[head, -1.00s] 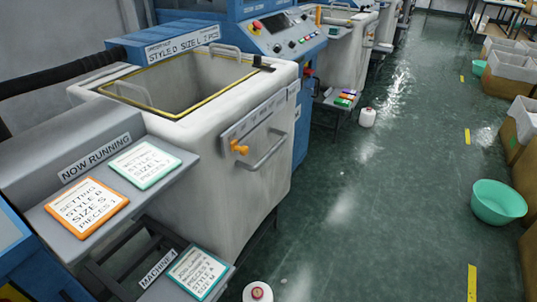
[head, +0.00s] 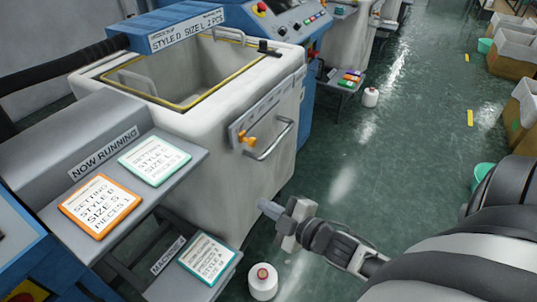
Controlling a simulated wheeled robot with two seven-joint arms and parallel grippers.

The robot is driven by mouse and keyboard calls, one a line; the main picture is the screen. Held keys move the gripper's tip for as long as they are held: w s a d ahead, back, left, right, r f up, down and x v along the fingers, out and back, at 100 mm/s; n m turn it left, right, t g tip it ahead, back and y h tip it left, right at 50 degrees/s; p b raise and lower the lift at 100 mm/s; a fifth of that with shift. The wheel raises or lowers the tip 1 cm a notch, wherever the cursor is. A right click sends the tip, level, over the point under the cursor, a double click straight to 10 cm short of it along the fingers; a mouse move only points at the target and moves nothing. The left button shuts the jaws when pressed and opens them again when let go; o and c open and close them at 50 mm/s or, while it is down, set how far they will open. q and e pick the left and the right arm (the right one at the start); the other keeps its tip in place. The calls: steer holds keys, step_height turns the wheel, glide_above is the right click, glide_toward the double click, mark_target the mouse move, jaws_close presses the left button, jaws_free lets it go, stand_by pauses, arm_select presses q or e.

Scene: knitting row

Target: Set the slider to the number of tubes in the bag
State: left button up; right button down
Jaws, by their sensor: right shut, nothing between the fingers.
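The slider is an orange knob (head: 249,140) near the left end of a grey scale plate (head: 272,105) on the front of a white tub. The scale's markings are too small to read. The white tub (head: 210,130), with a yellow-edged opening, seems to be the bag. Its upper inner walls show, its bottom is hidden, and no tubes can be seen. My right gripper (head: 268,207) is shut and empty, in front of the tub, below and slightly right of the knob and apart from it. My left gripper is not in view.
A grey bar handle (head: 272,142) sits just below the scale. Setting cards, orange-edged (head: 100,206) and teal-edged (head: 154,161), lie on the left shelf. Another card (head: 208,257) lies lower. A white cone with a red top (head: 263,283) stands on the floor. The aisle right is open.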

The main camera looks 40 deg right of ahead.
mark_target(233, 145)
steer(key=w+d+r+n+t+y+p, duration=0.1)
steer(key=w+d+r+n+y+p, duration=0.2)
steer(key=d+r+n, duration=0.5)
steer(key=w+a+b, duration=0.1)
steer(key=w, duration=0.2)
steer(key=w+a+f+n+b, duration=0.1)
steer(key=w+a, duration=0.1)
steer(key=w, duration=0.1)
steer(key=w+a+n+b, duration=0.1)
steer(key=w+a, duration=0.1)
steer(key=w, duration=0.1)
steer(key=shift+w+f+y+b, duration=0.15)
steer(key=shift+y+b, duration=0.2)
steer(key=shift+y, duration=0.05)
steer(key=shift+w+a, duration=0.1)
steer(key=shift+w, duration=0.25)
